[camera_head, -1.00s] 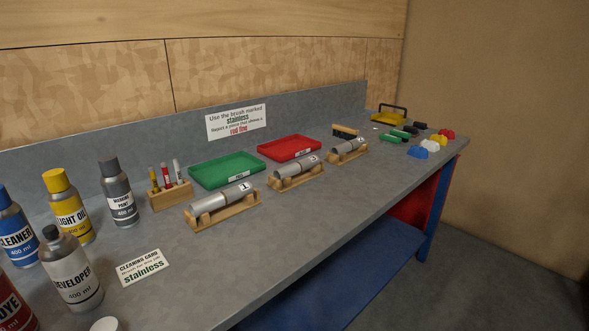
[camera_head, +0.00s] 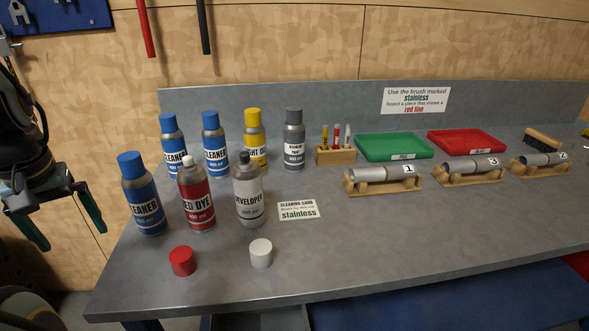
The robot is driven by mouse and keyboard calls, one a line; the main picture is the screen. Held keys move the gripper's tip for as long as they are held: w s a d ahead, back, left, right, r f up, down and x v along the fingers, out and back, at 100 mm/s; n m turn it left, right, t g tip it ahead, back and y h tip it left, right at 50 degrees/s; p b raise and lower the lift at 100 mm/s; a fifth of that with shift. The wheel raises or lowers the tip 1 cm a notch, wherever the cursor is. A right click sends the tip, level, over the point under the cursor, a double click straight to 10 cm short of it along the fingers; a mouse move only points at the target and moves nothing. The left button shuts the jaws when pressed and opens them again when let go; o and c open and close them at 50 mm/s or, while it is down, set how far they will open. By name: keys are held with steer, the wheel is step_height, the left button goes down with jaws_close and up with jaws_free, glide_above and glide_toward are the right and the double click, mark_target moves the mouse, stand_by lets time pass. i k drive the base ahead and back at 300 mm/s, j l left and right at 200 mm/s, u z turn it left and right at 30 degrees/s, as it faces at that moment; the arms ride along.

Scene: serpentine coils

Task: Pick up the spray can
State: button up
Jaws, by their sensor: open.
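Several spray cans stand upright at the left end of the grey bench. Three are blue cleaner cans: one in front (camera_head: 141,196) and two behind, at the back left (camera_head: 173,146) and beside it (camera_head: 215,144). A red dye can (camera_head: 196,196) and a silver developer can (camera_head: 248,192) stand in front without caps. A yellow light oil can (camera_head: 255,142) and a grey marking paint can (camera_head: 294,141) stand in the back row. My gripper (camera_head: 70,228) hangs at the left, off the bench, with its dark green fingers apart and empty.
A red cap (camera_head: 182,261) and a white cap (camera_head: 261,253) lie near the bench's front edge. A cleaning card (camera_head: 298,210), a green tray (camera_head: 393,147), a red tray (camera_head: 466,142) and cylinders on wooden cradles (camera_head: 384,178) lie rightward. The front middle is clear.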

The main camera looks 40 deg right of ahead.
mark_target(193, 183)
steer(key=k+j+u, duration=0.2)
steer(key=k, duration=0.45)
steer(key=l+u, duration=0.1)
steer(key=u, duration=0.35)
steer(key=l+u, duration=0.1)
steer(key=u, duration=0.35)
steer(key=k+u, duration=0.1)
steer(key=u, duration=0.35)
steer(key=l+u, duration=0.1)
steer(key=u, duration=0.3)
steer(key=k+l, duration=0.3)
steer(key=k, duration=0.15)
steer(key=k+l+u, duration=0.15)
steer(key=k+l, duration=0.15)
steer(key=k, duration=0.2)
steer(key=k+l, duration=0.25)
steer(key=k, duration=0.2)
